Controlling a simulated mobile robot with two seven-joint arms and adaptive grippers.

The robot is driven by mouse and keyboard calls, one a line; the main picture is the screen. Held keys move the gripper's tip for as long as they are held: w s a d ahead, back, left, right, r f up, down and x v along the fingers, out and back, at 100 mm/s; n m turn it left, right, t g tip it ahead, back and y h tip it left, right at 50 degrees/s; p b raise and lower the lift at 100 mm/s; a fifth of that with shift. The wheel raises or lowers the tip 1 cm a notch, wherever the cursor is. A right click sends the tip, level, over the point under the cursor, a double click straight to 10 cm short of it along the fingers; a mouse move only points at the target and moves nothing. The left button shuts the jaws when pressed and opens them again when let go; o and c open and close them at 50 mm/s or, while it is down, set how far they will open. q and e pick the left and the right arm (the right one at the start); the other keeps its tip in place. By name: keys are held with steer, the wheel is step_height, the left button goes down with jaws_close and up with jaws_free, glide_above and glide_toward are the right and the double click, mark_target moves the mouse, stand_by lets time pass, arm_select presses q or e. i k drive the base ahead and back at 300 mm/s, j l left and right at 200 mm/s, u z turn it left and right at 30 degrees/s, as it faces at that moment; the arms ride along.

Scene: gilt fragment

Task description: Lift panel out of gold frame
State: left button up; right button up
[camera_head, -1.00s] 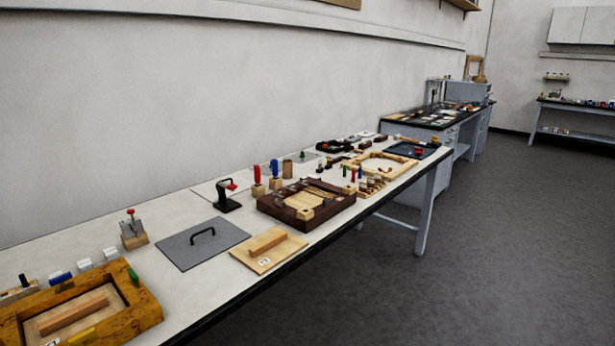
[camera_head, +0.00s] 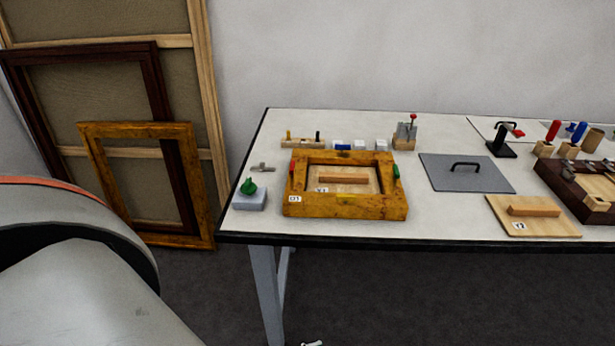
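The gold frame (camera_head: 345,206) lies flat near the left end of the long white table. A light wooden panel (camera_head: 368,188) with a wooden bar handle (camera_head: 344,178) sits inside it. A white label is on the frame's front left corner and another on the panel. Neither gripper is in view.
The white table (camera_head: 445,221) has its left end here. A grey plate (camera_head: 466,173) with a black handle and a wooden board (camera_head: 534,216) lie right of the frame. A grey block (camera_head: 249,200) with a green knob stands left. Large frames (camera_head: 152,185) lean on the wall.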

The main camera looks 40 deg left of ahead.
mark_target(320, 178)
steer(key=u, duration=0.85)
